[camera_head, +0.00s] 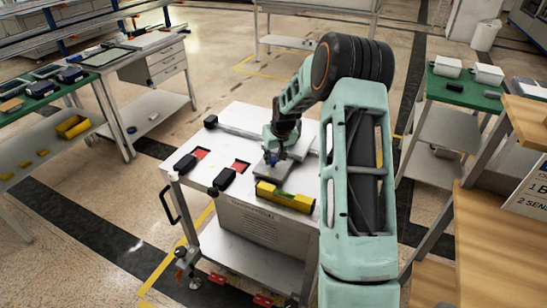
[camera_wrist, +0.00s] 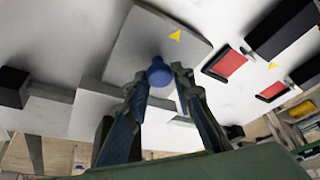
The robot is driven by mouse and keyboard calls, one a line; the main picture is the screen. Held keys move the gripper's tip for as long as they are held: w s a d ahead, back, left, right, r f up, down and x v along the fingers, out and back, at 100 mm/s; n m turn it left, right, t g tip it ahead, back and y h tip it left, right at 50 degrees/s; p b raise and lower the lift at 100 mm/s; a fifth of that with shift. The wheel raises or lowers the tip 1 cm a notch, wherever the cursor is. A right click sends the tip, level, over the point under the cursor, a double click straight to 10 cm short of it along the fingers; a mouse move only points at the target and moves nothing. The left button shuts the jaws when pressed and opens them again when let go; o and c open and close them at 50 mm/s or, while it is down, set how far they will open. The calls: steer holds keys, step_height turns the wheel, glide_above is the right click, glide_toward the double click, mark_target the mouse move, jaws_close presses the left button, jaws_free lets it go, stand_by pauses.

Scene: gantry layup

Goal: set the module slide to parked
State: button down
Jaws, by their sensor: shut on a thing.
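The module slide appears as a pale grey plate (camera_wrist: 140,38) with a yellow triangle and a round blue knob (camera_wrist: 158,72). In the head view, the plate (camera_head: 298,150) lies on the white top of a cart (camera_head: 232,112), partly hidden by my arm. My gripper (camera_wrist: 160,80) has its two fingertips close on either side of the blue knob and is shut on it. In the head view my gripper (camera_head: 272,158) points down at the cart top, and the blue knob shows small between the fingers. I cannot read any slide position label.
Two red patches (camera_head: 200,152) (camera_head: 240,166) with black blocks (camera_head: 186,164) (camera_head: 223,180) lie left of my gripper. A yellow level-like bar (camera_head: 285,196) lies near the cart's front edge. A green-topped table (camera_head: 465,90) with white bins stands right; a workbench (camera_head: 45,100) stands left.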

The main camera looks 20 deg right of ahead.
steer(key=w+a+b, duration=0.1)
steer(key=w+a, duration=1.4)
steer(key=shift+w+a+b, duration=0.25)
steer(key=shift+b, duration=0.1)
stand_by(0.3)
steer(key=c, duration=1.7)
jaws_free()
steer(key=shift+r, duration=0.1)
steer(key=shift+r, duration=0.3)
steer(key=v, duration=1.1)
steer(key=shift+s, duration=0.25)
